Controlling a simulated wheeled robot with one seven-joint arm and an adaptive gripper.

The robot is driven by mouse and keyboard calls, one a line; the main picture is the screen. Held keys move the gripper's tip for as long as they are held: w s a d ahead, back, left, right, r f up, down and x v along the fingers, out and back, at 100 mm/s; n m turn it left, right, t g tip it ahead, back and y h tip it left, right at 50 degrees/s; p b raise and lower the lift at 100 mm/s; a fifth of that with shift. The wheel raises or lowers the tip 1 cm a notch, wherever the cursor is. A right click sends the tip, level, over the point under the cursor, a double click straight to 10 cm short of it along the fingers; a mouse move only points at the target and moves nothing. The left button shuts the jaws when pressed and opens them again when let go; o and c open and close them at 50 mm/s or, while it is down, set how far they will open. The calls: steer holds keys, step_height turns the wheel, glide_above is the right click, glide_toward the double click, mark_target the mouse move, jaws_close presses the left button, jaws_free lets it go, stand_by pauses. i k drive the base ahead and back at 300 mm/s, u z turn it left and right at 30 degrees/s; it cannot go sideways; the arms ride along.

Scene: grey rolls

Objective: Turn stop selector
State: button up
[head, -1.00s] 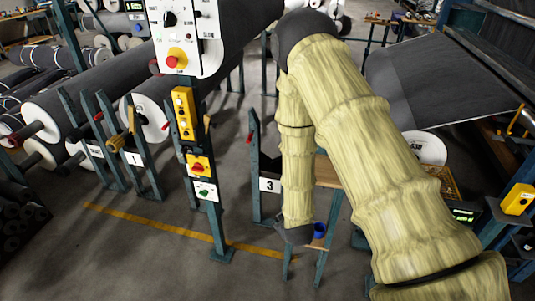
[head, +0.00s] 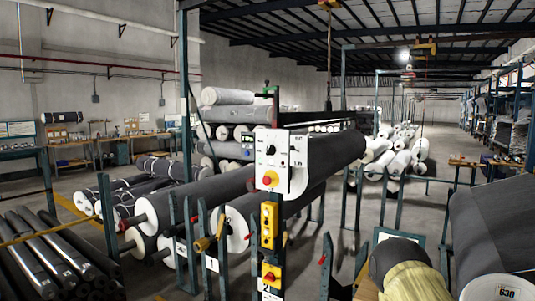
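A white control panel (head: 281,162) stands on a post in the middle of the head view. It carries a black rotary knob (head: 271,150) near its top and a red button on a yellow base (head: 270,179) lower down. Below it is a yellow box with several buttons (head: 267,225), then a yellow box with a red knob (head: 270,275) near the bottom edge. No readable label shows which control is the stop selector. Part of my yellowish arm shows at the lower right, right of the panel and apart from it. My gripper is out of view.
Large grey rolls (head: 190,195) lie on stands left of the panel, and a dark roll (head: 338,150) extends behind it. Blue-green posts (head: 326,265) stand right of the panel.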

mark_target(271, 149)
steer(key=z, duration=0.15)
steer(key=i, duration=1.4)
steer(key=u, duration=0.85)
